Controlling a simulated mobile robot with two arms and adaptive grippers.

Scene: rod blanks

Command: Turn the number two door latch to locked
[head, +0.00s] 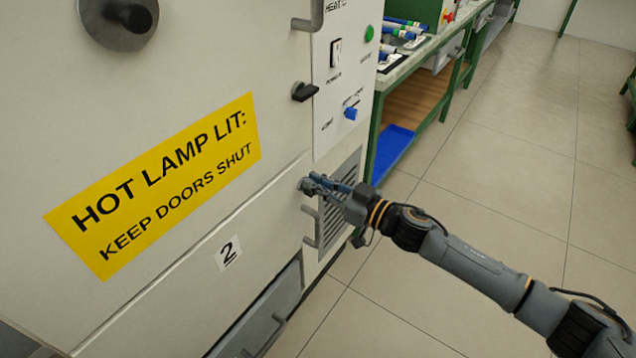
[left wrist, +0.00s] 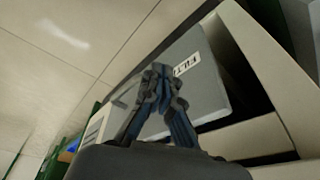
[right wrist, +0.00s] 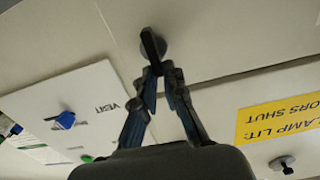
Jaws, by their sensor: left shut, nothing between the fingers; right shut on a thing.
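The number two door (head: 170,290) carries a label "2" (head: 228,252) on its pale front. My right gripper (head: 312,184) is at the upper right of this door, in front of its edge. In the right wrist view my right gripper (right wrist: 160,72) is shut on the dark handle of the number two latch (right wrist: 152,44), whose round base shows behind it. In the head view the gripper covers most of this latch. My left gripper is outside the head view; in the left wrist view its fingers (left wrist: 160,72) are shut and empty.
Above is another dark latch (head: 304,91) by the upper door with its yellow sign (head: 155,185). A control panel (head: 340,75) with a blue knob (head: 350,113) is to the right. A green bench (head: 425,60) stands beyond; open floor (head: 480,170) lies right.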

